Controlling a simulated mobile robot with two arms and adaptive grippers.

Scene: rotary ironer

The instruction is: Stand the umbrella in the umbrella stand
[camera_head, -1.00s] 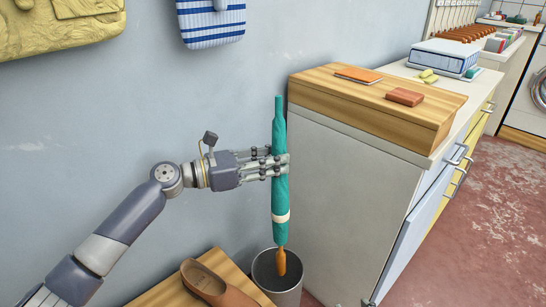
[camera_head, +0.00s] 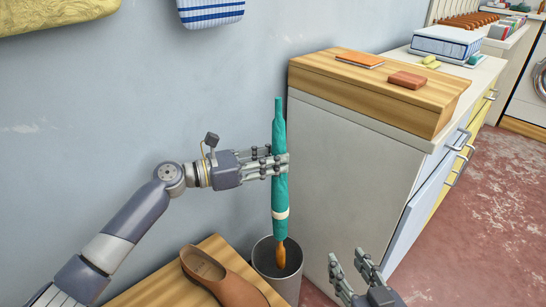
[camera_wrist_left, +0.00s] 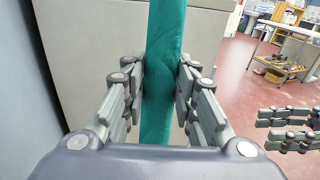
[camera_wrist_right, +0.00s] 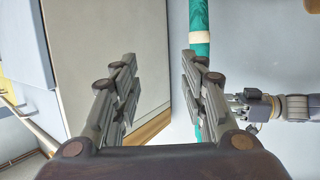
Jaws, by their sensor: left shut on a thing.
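A closed teal umbrella (camera_head: 280,190) with a cream band and an orange handle hangs upright, handle down. My left gripper (camera_head: 278,164) is shut on its shaft; the left wrist view shows the teal cloth (camera_wrist_left: 163,80) between the fingers. The grey umbrella stand (camera_head: 277,281) is a round bin on the floor below. The handle's lower end appears at or just inside the stand's mouth; its exact depth is hard to tell. My right gripper (camera_head: 357,272) is open and empty, right of the stand. The right wrist view shows part of the umbrella (camera_wrist_right: 200,45) beyond its fingers.
A cabinet (camera_head: 345,190) with a wooden top stands close to the right of the umbrella. A low wooden bench (camera_head: 150,292) with a brown shoe (camera_head: 225,281) is left of the stand. A wall is behind. Open red floor (camera_head: 480,240) lies at right.

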